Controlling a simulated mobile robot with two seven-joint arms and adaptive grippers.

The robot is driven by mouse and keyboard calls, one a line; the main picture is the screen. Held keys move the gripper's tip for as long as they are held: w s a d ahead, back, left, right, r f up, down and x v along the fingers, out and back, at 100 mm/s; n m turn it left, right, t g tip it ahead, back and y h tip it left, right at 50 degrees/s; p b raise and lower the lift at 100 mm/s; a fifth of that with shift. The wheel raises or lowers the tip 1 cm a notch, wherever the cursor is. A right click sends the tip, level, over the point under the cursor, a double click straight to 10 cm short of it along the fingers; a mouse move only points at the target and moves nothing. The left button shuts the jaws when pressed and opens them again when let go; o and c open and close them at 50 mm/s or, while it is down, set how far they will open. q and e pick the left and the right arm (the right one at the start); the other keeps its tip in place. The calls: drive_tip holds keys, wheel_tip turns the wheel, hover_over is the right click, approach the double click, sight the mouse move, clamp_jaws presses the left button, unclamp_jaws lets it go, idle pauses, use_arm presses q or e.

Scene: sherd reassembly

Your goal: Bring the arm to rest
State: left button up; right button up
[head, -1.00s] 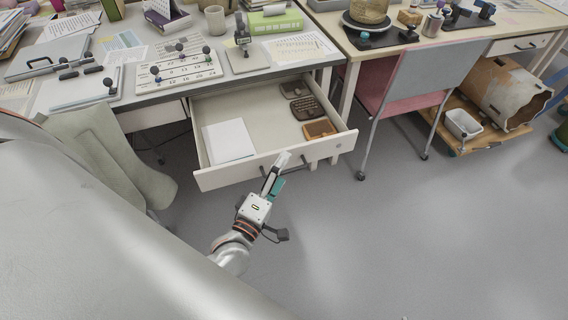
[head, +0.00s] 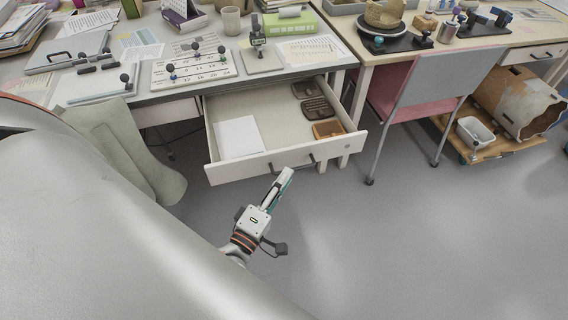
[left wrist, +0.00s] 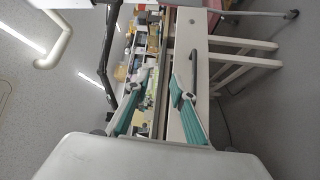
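My left gripper (head: 281,184) is in the lower middle of the head view, in front of the open drawer (head: 262,168). Its fingertips point up and right, just below the drawer front in the picture, and it holds nothing. In the left wrist view its two teal fingers (left wrist: 159,84) stand apart with an empty gap between them. The white drawer front (left wrist: 178,65) shows beyond them. My right gripper is not in view.
The drawer holds a white sheet (head: 238,137) and several small brown pieces, one an orange-brown tray (head: 328,129). A grey and pink chair (head: 425,92) stands right of it.

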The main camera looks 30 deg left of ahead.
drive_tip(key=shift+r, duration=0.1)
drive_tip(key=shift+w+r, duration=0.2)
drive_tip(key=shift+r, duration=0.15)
